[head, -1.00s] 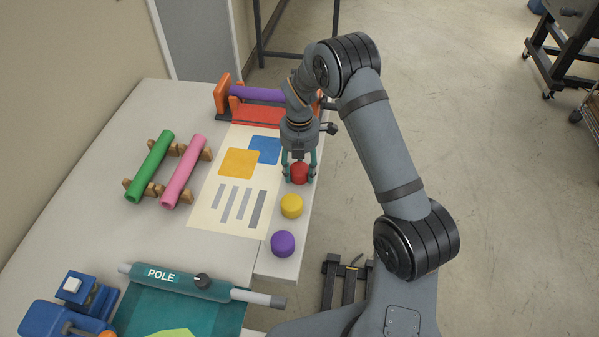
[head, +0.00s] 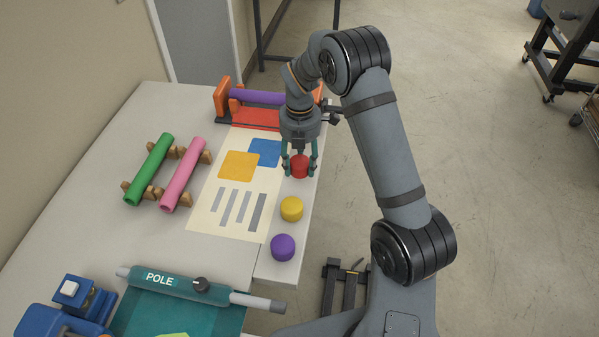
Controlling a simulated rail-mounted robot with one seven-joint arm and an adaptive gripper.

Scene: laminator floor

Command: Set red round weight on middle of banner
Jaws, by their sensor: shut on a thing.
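The red round weight (head: 299,167) is between the fingers of my gripper (head: 300,165), which is shut on it. The gripper points down over the right edge of the table, just right of the banner. The weight appears slightly above the table; the exact gap is hard to tell. The banner (head: 207,215) is a cream sheet lying flat, with an orange square, a blue square and several grey stripes printed on it. No weight lies on its middle.
A yellow weight (head: 291,208) and a purple weight (head: 283,247) stand along the right table edge. Green (head: 149,170) and pink (head: 183,175) rolls lie on wooden stands at left. An orange-framed purple roller (head: 255,97) stands behind the banner. A teal POLE roller (head: 190,284) is in front.

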